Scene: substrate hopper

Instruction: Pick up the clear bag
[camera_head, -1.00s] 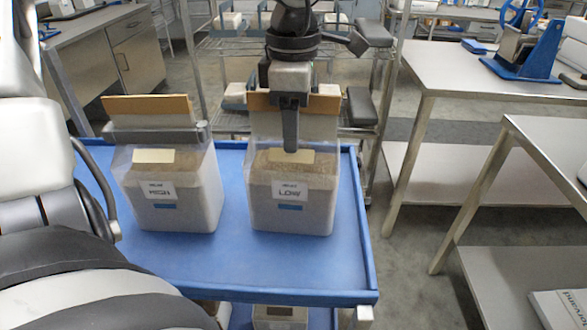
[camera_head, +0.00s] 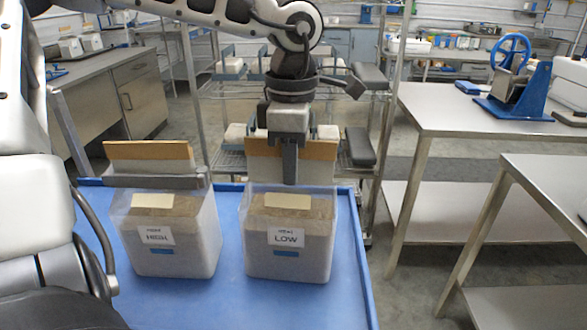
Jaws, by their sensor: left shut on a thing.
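Two clear bags with brown contents stand upright side by side on a blue cart top (camera_head: 345,300). One clear bag (camera_head: 165,262) has a HIGH label and the other clear bag (camera_head: 288,265) a LOW label. A brown-edged upper panel rises behind each. My left gripper (camera_head: 289,178) comes down from above at the LOW bag's upper panel (camera_head: 318,165). It is shut at that panel; the exact grip is partly hidden by its finger. The LOW bag's base is about level with the HIGH bag's and looks to rest on the cart. My right gripper is not in view.
A wire rack (camera_head: 225,110) with trays and dark blocks stands close behind the cart. A steel table (camera_head: 440,105) with a blue wheeled device (camera_head: 515,80) is at the right. Another steel table (camera_head: 555,185) stands nearer. The cart's raised rim (camera_head: 362,255) runs along its right.

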